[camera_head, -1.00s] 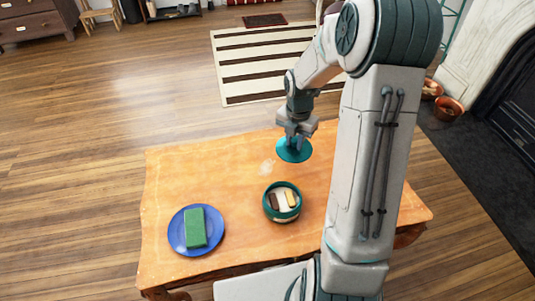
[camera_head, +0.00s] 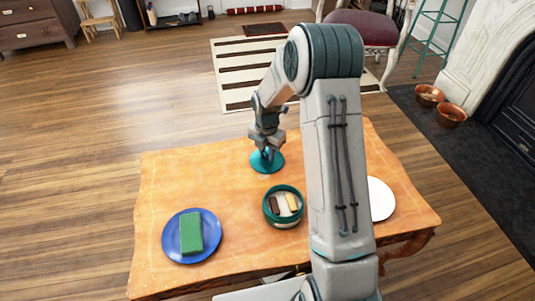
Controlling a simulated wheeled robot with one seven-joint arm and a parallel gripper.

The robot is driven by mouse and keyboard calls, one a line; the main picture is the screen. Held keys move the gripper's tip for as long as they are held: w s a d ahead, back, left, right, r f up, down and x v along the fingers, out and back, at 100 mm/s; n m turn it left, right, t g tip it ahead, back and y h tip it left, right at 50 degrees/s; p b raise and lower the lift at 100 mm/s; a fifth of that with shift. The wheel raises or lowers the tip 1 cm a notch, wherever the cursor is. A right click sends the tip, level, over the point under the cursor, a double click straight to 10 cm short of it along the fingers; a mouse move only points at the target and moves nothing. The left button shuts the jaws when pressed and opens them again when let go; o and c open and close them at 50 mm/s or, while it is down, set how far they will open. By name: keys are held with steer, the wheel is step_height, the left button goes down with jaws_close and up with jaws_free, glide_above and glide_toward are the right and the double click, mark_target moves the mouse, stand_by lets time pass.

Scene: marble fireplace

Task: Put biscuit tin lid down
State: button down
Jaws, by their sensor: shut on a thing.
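The teal biscuit tin lid (camera_head: 267,163) is a round disc near the far edge of the table. My gripper (camera_head: 268,150) is above it and shut on it at its middle. I cannot tell whether the lid touches the tabletop. The open biscuit tin (camera_head: 284,222), with a teal rim, stands just in front and slightly right of the lid. Dark and pale biscuits (camera_head: 287,203) show inside it.
A blue plate (camera_head: 171,247) with a green block (camera_head: 191,233) on it is at the front left of the wooden table (camera_head: 170,185). A white plate (camera_head: 383,200) is at the right, partly behind my arm. The tabletop left of the lid is clear.

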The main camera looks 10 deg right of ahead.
mark_target(267, 152)
steer(key=shift+f, duration=0.1)
steer(key=c, duration=1.2)
jaws_free()
steer(key=shift+c, duration=0.2)
step_height(267, 152, up, 12)
steer(key=p, duration=0.4)
steer(key=s+r+m, duration=0.3)
steer(key=s+m, duration=0.6)
steer(key=s+r+m, duration=0.4)
steer(key=s+m, duration=0.5)
steer(key=s+r+m+t, duration=0.1)
steer(key=s+r+m, duration=0.2)
steer(key=s+m, duration=0.5)
steer(key=shift+s+r+m, duration=0.25)
steer(key=shift+s+m, duration=0.15)
steer(key=shift+s, duration=0.35)
